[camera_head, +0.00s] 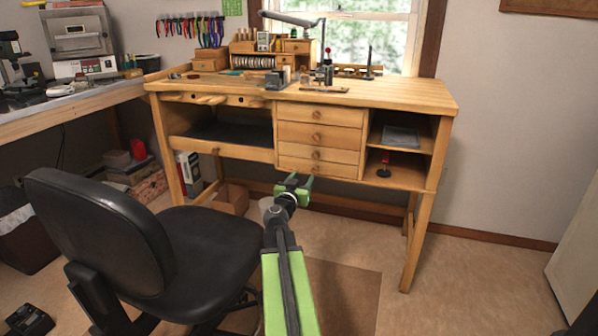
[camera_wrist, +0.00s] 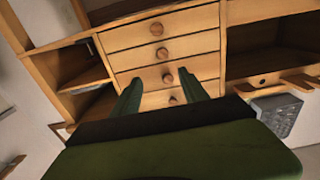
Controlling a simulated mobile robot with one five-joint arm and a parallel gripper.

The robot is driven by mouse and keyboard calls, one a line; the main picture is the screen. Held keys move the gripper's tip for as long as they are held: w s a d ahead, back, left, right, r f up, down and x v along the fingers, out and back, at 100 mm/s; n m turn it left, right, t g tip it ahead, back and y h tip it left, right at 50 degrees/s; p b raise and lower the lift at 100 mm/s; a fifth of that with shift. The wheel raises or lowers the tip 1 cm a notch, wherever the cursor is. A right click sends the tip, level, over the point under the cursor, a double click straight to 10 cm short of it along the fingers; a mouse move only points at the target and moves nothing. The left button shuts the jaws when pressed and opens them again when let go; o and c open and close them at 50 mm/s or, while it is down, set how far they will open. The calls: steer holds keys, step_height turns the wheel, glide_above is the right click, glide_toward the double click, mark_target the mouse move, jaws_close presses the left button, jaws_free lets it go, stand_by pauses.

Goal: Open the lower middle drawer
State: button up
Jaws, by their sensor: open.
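The bench's central stack of wooden drawers is shut, each with a round knob. The lower middle drawer, which I take as third from the top, shows its face in the head view (camera_head: 338,156). The wrist view is turned upside down, and there its knob (camera_wrist: 162,53) sits second from the top. My gripper (camera_head: 292,184) is in front of and slightly below the stack, left of its middle. In the wrist view my gripper (camera_wrist: 160,90) is open and empty, its fingers spread across the knobs farther off. It appears apart from the drawers.
A black office chair (camera_head: 110,230) stands close at the left. Open shelves (camera_head: 400,172) lie right of the drawers, and a dark tray space (camera_head: 225,133) lies left. Tools crowd the bench top (camera_head: 400,92). The floor at the right (camera_head: 480,285) is clear.

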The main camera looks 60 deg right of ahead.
glide_toward(315, 156)
steer(key=x, duration=0.8)
steer(key=shift+w+d, duration=0.1)
steer(key=shift+d, duration=0.05)
steer(key=shift+c, duration=0.3)
jaws_close()
stand_by(0.9)
